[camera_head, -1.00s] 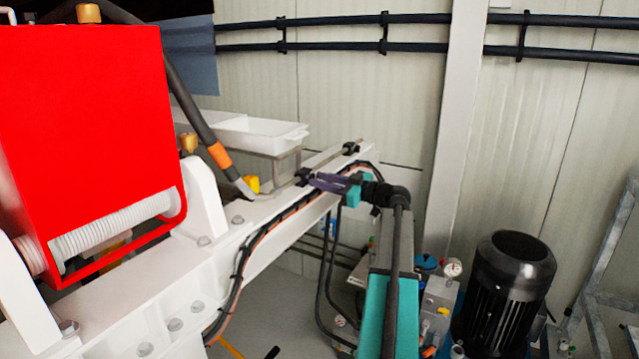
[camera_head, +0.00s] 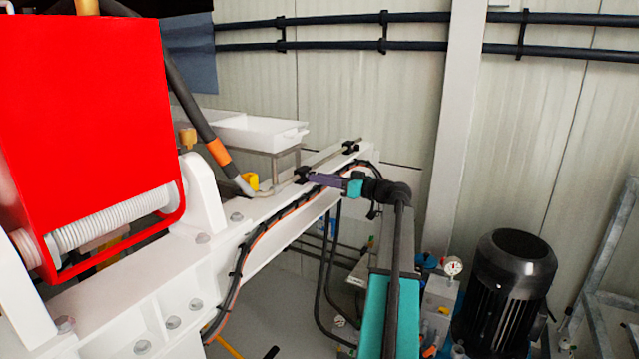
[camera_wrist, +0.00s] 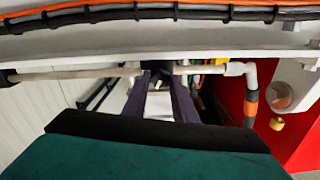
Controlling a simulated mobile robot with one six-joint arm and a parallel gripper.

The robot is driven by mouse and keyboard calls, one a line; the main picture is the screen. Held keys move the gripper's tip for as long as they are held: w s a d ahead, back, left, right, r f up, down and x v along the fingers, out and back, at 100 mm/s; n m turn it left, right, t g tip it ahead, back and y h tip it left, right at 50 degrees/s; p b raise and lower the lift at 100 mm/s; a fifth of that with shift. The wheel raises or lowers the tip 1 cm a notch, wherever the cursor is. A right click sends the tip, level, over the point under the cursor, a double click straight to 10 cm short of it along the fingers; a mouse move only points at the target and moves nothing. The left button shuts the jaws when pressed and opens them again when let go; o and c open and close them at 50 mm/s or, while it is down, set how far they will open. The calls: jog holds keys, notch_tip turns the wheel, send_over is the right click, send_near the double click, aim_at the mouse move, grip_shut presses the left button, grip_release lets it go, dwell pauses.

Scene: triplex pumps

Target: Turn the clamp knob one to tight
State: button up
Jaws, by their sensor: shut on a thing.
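A black clamp knob (camera_head: 301,174) sits at the near end of the thin pipe on top of the white beam. My gripper (camera_head: 308,177), with dark purple fingers, reaches it from the right and is shut on it. In the wrist view the two fingers (camera_wrist: 160,78) close in around the dark knob (camera_wrist: 156,66), which they partly hide. A second black clamp knob (camera_head: 350,147) stands farther along the same pipe. I cannot tell which way the held knob is turned.
The thin pipe (camera_wrist: 75,74) runs across the wrist view, with the white beam (camera_head: 285,240) and its cables (camera_head: 241,255) close by. A white tray (camera_head: 260,132) stands behind. A red box (camera_head: 85,130) is at left, a black motor (camera_head: 505,285) at right.

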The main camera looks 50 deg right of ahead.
jog(key=shift+a+f+m, duration=0.1)
jog(key=shift+f+m, duration=0.05)
jog(key=shift+m, duration=2.05)
jog(key=o, duration=1)
jog(key=shift+s, duration=0.1)
jog(key=shift+o, duration=0.2)
jog(key=v, duration=1.3)
jog(key=shift+s+b, duration=0.35)
jog(key=shift+s, duration=0.05)
